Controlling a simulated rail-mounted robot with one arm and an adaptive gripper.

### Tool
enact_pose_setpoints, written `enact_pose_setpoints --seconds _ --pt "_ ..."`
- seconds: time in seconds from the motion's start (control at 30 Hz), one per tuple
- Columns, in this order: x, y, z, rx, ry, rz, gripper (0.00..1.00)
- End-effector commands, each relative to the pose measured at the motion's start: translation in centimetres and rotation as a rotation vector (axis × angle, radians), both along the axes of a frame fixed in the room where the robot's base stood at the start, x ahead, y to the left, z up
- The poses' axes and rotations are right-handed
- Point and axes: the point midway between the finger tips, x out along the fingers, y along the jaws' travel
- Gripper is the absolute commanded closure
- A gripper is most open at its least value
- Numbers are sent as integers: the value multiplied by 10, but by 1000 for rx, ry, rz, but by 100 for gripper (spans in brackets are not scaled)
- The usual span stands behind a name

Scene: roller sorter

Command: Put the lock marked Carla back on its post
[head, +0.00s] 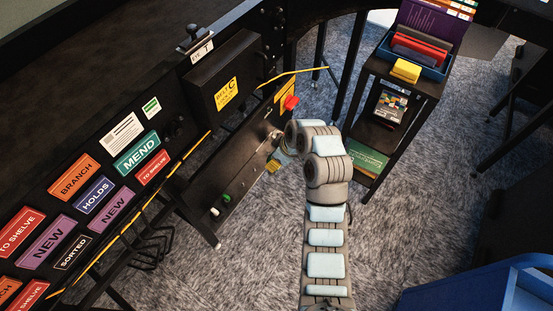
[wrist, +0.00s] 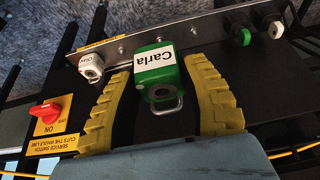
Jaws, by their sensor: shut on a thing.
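The green lock with a white label reading "Carla" (wrist: 155,75) is between the yellow fingers of my gripper (wrist: 158,68) in the wrist view. My gripper is shut on it, with one finger on each side. Its metal shackle faces the bottom of the picture. The lock is in front of the dark control panel (wrist: 215,65); I cannot tell whether it touches it. In the head view my gripper (head: 274,164) is at the panel's right part, and the lock cannot be made out there.
A pale lock (wrist: 89,66) with a small label hangs left of my gripper. A red service switch (wrist: 47,112) is farther left. Green (wrist: 243,37) and white (wrist: 275,30) buttons are on the right. A shelf cart (head: 415,88) stands to the right in the head view.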

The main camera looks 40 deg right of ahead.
Motion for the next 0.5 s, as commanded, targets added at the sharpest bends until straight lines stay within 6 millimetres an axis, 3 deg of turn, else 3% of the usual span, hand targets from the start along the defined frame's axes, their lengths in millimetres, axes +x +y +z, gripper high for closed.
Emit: enact_pose_setpoints --seconds 0.5 --pt "0 0 27 0 0 1 93"
